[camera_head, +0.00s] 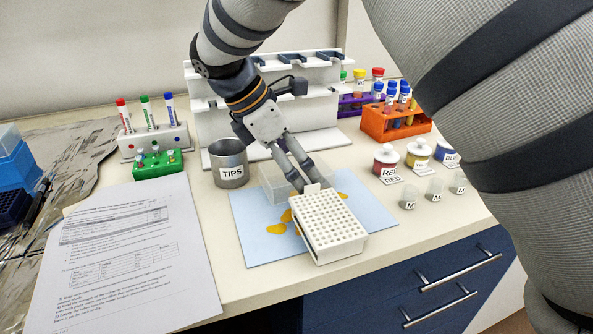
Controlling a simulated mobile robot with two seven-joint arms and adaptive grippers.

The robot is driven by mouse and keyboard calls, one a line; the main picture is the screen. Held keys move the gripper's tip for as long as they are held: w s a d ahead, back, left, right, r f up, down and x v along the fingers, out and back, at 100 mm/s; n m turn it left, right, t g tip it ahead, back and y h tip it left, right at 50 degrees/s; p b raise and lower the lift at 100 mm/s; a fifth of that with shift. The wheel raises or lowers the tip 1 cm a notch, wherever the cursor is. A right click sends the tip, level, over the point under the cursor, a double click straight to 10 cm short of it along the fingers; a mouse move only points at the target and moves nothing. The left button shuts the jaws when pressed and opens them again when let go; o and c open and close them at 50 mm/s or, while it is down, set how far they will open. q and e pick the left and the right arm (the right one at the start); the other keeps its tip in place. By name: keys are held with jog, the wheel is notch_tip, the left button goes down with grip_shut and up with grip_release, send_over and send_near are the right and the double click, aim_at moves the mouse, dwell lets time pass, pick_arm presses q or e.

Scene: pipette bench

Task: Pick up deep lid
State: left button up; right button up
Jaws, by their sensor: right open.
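A clear, see-through box-shaped piece (272,190), which looks like the deep lid, sits on the blue mat (250,235) just behind a white tip rack (332,222). My right gripper (305,183) points down over the clear piece, close to the rack's back edge. Its fingers are apart with no object visible between them. Whether the fingertips touch the clear piece or the rack cannot be told. The rack hides part of the clear piece's front side. My left gripper does not show.
A grey TIPS cup (231,165) stands left of the mat. A white pipette stand (320,105) is behind. Orange spots (277,229) lie on the mat by the rack. Labelled jars (386,160) and small cups (409,198) stand to the right. Paper (130,255) lies at left.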

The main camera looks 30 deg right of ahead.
jog(key=c, duration=1)
jog(key=shift+c, duration=0.3)
